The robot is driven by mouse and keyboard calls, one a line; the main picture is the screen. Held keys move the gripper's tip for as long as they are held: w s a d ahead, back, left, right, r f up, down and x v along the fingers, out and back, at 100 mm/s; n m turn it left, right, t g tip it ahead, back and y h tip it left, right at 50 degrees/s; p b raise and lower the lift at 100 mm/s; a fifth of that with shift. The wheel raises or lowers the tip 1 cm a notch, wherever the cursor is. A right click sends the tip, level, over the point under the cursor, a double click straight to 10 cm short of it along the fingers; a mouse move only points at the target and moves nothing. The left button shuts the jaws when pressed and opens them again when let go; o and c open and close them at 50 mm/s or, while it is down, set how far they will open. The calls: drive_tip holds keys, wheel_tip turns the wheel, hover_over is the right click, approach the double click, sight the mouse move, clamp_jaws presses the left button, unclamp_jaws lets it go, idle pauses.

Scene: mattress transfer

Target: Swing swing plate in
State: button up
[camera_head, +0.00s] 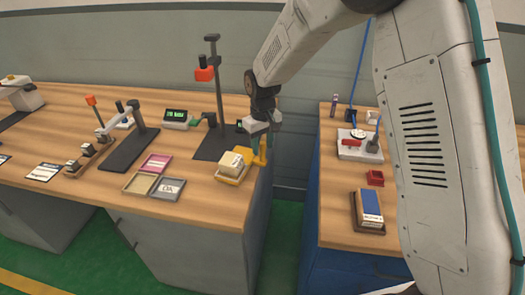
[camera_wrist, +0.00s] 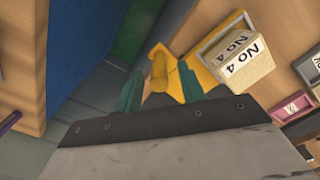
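The swing plate (camera_head: 233,180) is a yellow tray-like plate at the right front corner of the left bench. A pale block labelled "No 4" (camera_wrist: 245,52) sits on it. A yellow handle (camera_wrist: 158,68) sticks out from the plate's side, past the bench edge. My gripper (camera_head: 262,152) is at this handle, pointing down beside the bench's right end. In the wrist view, its teal fingers (camera_wrist: 160,85) stand on either side of the yellow handle. I cannot tell whether both fingers press on it.
A narrow gap separates this bench from the right bench (camera_head: 335,225), which carries a blue block (camera_head: 370,203) and a white fixture (camera_head: 358,150).

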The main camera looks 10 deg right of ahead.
drive_tip(key=shift+f, duration=1.4)
clamp_jaws()
